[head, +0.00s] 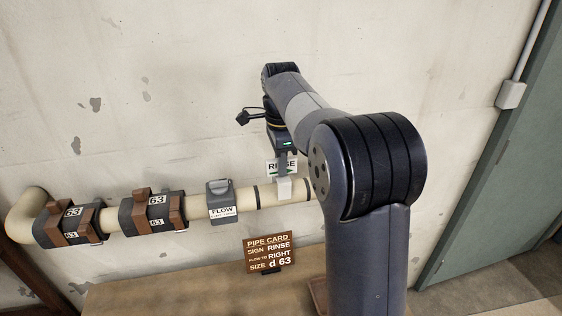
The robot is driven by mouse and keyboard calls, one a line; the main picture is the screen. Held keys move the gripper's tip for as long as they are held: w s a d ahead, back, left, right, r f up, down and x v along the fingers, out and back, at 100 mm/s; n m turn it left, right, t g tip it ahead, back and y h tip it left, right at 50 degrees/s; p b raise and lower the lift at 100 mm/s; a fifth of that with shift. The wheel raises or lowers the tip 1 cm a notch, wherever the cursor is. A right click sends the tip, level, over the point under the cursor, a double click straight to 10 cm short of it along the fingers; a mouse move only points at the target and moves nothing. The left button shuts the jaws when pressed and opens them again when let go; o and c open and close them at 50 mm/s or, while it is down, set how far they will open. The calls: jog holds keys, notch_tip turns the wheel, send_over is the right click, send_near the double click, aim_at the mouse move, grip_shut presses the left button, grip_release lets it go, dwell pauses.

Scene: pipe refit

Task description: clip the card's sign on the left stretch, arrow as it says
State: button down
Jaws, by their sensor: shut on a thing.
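A cream pipe (239,198) runs along the wall, with its elbow at the far left and its right part hidden behind my arm. The brown card (268,252) below it reads PIPE CARD, sign RINSE, flow to RIGHT, size d 63. My gripper (282,158) is shut on the RINSE sign (273,166), a white plate with a green band. A pale clip (284,188) shows below the sign, at the pipe, between two dark rings. The arrow's direction is too small to tell. I cannot tell whether the clip grips the pipe or only overlaps it in view.
Two dark and brown clamps marked 63, a left one (71,220) and a right one (153,212), sit on the pipe. A grey block (219,193) with a FLOW label stands right of them. A wooden bench top (170,290) lies below. A green door (500,160) is at right.

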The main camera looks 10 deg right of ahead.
jog(key=shift+f+b, duration=0.4)
jog(key=shift+f, duration=0.45)
jog(key=shift+f, duration=0.55)
dwell(0.3)
jog(key=c, duration=1)
grip_release()
jog(key=shift+o, duration=0.2)
jog(key=shift+r+p, duration=1)
jog(key=shift+r, duration=2.8)
